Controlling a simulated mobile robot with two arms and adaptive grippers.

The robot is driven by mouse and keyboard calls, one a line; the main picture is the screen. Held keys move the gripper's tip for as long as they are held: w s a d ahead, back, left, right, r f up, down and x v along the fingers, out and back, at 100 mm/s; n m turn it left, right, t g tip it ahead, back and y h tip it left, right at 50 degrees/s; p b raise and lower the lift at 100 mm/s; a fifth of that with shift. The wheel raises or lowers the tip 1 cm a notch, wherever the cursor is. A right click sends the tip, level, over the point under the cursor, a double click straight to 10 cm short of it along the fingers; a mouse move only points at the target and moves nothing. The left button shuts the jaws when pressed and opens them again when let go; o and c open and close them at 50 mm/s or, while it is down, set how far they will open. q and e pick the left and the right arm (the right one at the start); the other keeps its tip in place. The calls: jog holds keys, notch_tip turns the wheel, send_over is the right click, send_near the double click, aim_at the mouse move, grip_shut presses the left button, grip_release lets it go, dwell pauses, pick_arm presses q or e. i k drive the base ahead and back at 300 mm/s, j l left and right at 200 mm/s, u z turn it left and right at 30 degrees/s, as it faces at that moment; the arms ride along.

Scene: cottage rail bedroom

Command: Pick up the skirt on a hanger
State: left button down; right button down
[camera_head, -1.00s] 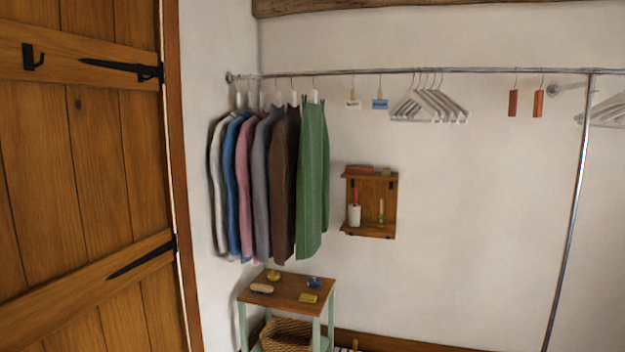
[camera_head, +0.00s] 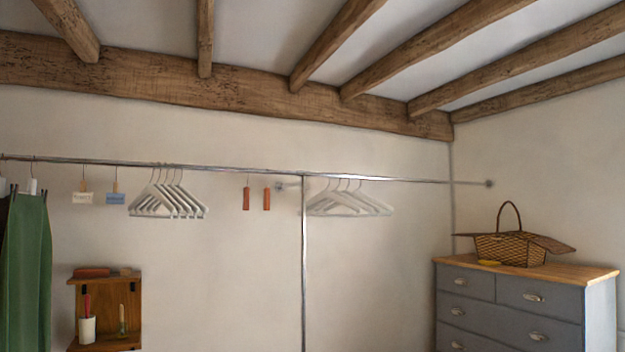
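Neither of my grippers shows in the head view.
Empty white hangers hang in two groups, one left of the metal post (camera_head: 303,265) and one right of it. A small wooden wall shelf (camera_head: 130,310) is at lower left. A grey drawer chest (camera_head: 470,312) with a wicker basket (camera_head: 510,248) stands at right.

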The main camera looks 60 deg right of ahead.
aim_at(26, 264)
jog(key=z, duration=1.85)
jog(key=u, duration=1.3)
jog(key=i+j, duration=0.25)
jog(key=i, duration=0.25)
jog(key=i+j, duration=0.2)
jog(key=i, duration=0.25)
jog(key=i+j, duration=0.25)
jog(key=i, duration=0.25)
jog(key=i+j, duration=0.2)
jog(key=i, duration=0.25)
jog(key=z, duration=0.05)
